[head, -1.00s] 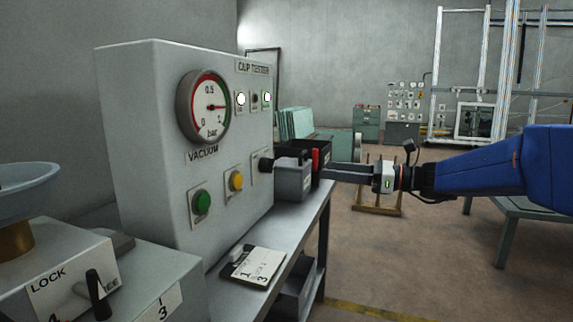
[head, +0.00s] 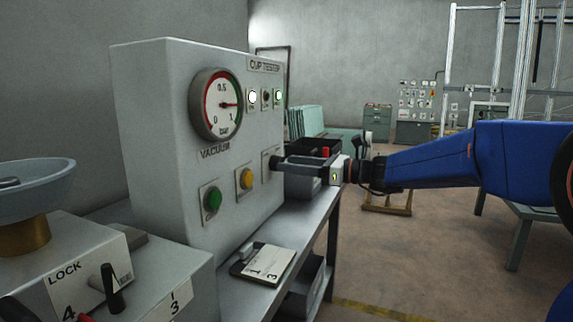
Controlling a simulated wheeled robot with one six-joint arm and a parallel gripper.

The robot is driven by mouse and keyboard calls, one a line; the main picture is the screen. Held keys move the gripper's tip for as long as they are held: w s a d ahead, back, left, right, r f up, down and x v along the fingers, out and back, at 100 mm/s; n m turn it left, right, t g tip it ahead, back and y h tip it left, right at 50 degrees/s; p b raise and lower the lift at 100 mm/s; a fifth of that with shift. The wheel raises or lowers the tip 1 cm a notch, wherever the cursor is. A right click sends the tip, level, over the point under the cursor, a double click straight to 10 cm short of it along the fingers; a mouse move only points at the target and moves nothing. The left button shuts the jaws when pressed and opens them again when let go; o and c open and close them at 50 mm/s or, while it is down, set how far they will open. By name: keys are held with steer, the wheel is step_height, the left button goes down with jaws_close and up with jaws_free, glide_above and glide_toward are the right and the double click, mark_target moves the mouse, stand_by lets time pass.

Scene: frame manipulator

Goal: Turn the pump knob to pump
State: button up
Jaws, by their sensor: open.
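The grey cup tester box (head: 150,130) stands on a bench and carries a round vacuum gauge (head: 217,104). Its needle points right, near the 1 bar mark. A dark knob (head: 273,164), likely the pump knob, sits on a small plate at the right of the lower row of controls. My gripper (head: 284,161) reaches in from the right with its jaws open, fingertips at this knob. The fingers partly hide the knob and its plate. I cannot tell whether they touch it or how the knob is turned.
A green button (head: 213,199) and a yellow button (head: 246,179) sit left of the knob. A clipboard card (head: 268,262) lies on the bench below. Grey and black bins stand behind my gripper. A lock unit with a lever (head: 112,288) is at front left.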

steer(key=shift+x, duration=1.1)
steer(key=shift+c, duration=0.7)
steer(key=c, duration=0.9)
steer(key=shift+n, duration=0.4)
steer(key=n, duration=1.7)
steer(key=shift+s+a+f, duration=0.1)
steer(key=shift+s+f, duration=0.15)
steer(key=shift+f, duration=0.05)
